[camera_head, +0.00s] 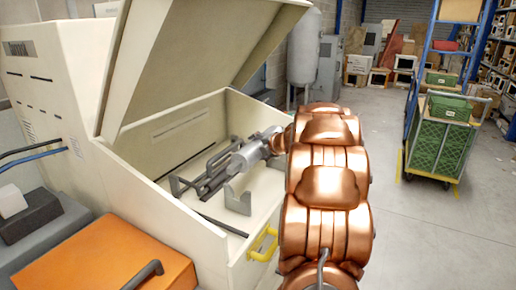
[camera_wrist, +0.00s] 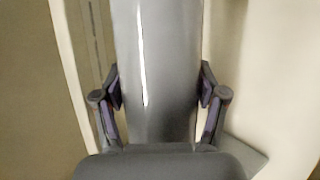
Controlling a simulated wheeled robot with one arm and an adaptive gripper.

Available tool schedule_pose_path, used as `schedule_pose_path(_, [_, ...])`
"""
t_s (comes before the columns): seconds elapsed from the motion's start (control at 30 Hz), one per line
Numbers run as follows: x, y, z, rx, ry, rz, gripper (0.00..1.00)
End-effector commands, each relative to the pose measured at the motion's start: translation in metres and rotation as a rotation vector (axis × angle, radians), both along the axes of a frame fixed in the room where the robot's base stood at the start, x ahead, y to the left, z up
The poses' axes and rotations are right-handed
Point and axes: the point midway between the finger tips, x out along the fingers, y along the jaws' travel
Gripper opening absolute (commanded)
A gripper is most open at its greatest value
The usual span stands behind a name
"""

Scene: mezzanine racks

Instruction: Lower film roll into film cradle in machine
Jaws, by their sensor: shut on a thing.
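The film roll (camera_wrist: 165,60) is a smooth grey cylinder with a bright streak along it. In the wrist view it runs from the top edge down between the two fingers of my gripper (camera_wrist: 160,90), which press on it from both sides. Its lower end is hidden behind the dark gripper body. In the head view my gripper reaches inside the open machine (camera_head: 85,120), where it and the roll are hard to tell apart. The film cradle shows as a grey notched bracket (camera_head: 238,201) on the machine floor. I cannot tell whether the roll touches it.
The machine's raised lid (camera_head: 190,55) stands above and left of my arm. Its front wall has a yellow handle (camera_head: 263,245). An orange case (camera_head: 115,262) sits in front at left. A cart with green crates (camera_head: 440,135) stands at right, with free floor between.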

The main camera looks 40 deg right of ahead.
Motion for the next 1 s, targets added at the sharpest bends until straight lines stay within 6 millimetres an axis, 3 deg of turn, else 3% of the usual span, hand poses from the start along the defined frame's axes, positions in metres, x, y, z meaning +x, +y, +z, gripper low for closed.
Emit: schedule_pose_path(1.0, [0.001,0.001,-0.068,-0.002,-0.003,0.001,0.02])
